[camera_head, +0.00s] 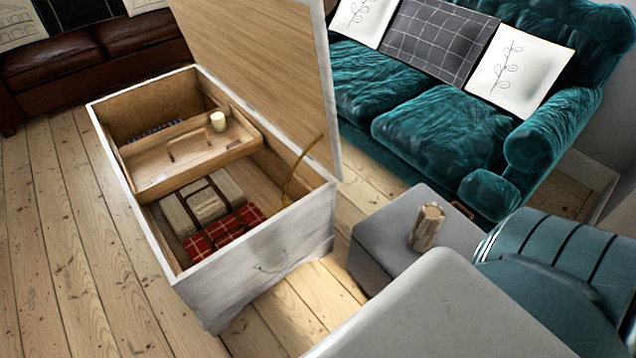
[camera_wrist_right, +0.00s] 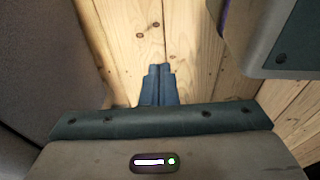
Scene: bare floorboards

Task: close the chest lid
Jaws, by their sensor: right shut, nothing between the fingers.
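The chest (camera_head: 270,255) is a whitewashed wooden box standing on the floorboards in the head view. Its lid (camera_head: 265,60) is open and stands up steeply along the chest's right long side, its wooden inner face towards the opening. A thin curved brass-coloured stay (camera_head: 300,170) shows between lid and chest at the near end. My right gripper (camera_wrist_right: 160,85) shows in the right wrist view, its fingers together and empty above bare floorboards. The chest and lid are not recognisable in that view. My left gripper is in neither view.
Inside the chest are a wooden tray (camera_head: 160,180) bearing a pale cup-like thing, a beige bundle and red tartan cloth. A teal sofa (camera_head: 400,110) stands behind the lid. A grey block (camera_head: 375,260) bearing a wooden piece stands right of the chest. Floor at left is clear.

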